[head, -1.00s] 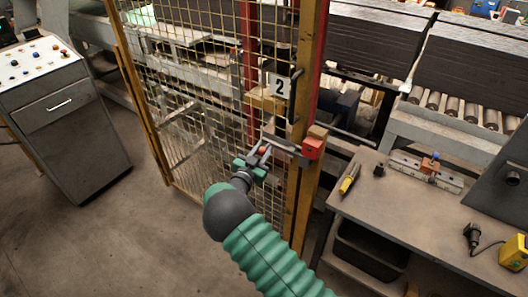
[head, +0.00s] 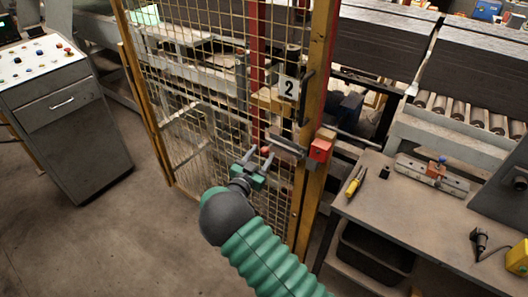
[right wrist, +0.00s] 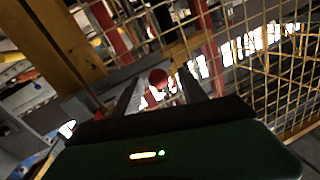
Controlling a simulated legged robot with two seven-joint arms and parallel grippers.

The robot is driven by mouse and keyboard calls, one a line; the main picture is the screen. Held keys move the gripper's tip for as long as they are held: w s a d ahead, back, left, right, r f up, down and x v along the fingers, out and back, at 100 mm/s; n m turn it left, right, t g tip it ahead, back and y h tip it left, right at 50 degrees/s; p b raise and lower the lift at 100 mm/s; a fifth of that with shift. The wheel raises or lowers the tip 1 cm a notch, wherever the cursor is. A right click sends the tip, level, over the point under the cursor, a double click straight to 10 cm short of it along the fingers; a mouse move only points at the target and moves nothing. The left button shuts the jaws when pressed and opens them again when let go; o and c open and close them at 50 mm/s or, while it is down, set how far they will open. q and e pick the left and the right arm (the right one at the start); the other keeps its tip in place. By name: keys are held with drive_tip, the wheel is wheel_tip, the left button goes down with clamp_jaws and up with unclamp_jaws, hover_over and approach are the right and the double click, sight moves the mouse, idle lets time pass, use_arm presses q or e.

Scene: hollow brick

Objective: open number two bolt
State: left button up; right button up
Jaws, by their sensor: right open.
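The number two plate (head: 289,87), white with a black 2, hangs on the yellow mesh gate (head: 205,95). Below it is the grey metal bolt (head: 287,147), running toward a red block (head: 320,150) on the yellow post. The bolt's red knob (head: 266,150) is at its left end. My right gripper (head: 259,156) is open just below and left of the knob. In the right wrist view the red knob (right wrist: 158,77) appears between the two spread fingers (right wrist: 160,84); I cannot tell whether they touch it. My left gripper is not in view.
A workbench (head: 410,205) with a yellow screwdriver (head: 355,182) and a clamp-like fixture (head: 433,174) stands at right. A grey control console (head: 65,120) stands at left. A dark vertical handle (head: 306,97) is beside the plate. Floor before the gate is clear.

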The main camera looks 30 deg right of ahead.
drive_tip(key=b+v, duration=0.1)
drive_tip(key=v, duration=1.2)
drive_tip(key=shift+a+f, duration=0.25)
drive_tip(key=shift+s, duration=0.1)
drive_tip(key=s+a+f+n+y, duration=0.25)
drive_tip(key=a+n+y, duration=0.45)
drive_tip(key=y, duration=0.6)
drive_tip(key=s+f+n+g+y, duration=0.2)
drive_tip(key=s+n+g, duration=0.4)
drive_tip(key=s, duration=1.5)
drive_tip(key=shift+a+f+g, duration=0.3)
drive_tip(key=shift+f+g, duration=0.3)
drive_tip(key=shift+g, duration=0.1)
